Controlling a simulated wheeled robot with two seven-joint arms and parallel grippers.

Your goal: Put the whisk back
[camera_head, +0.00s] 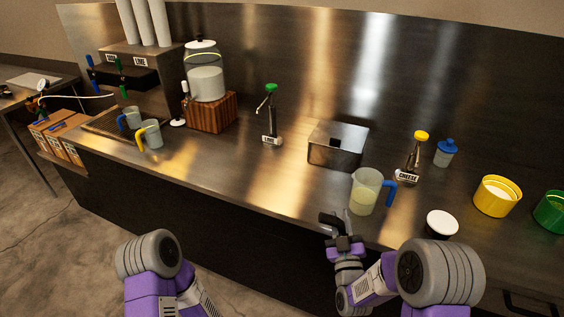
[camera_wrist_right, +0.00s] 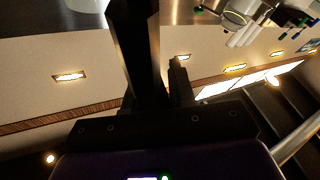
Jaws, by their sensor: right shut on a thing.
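My right gripper (camera_head: 336,222) is at the counter's front edge, just left of and in front of a clear pitcher (camera_head: 365,193) with a blue handle. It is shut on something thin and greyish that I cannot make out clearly. In the right wrist view the dark fingers (camera_wrist_right: 160,75) show close up, and what they hold is not clear. I cannot pick out a whisk for certain in either view. Part of my left arm shows at the lower left, but its gripper is out of view.
A steel bin (camera_head: 338,146) stands behind the pitcher. A cheese dispenser (camera_head: 411,158), a white-topped container (camera_head: 441,223), a yellow tub (camera_head: 497,196) and a green tub (camera_head: 551,211) stand to its right. A lime dispenser (camera_head: 270,118) and a clear drink jar (camera_head: 206,80) stand to its left. The counter's middle front is clear.

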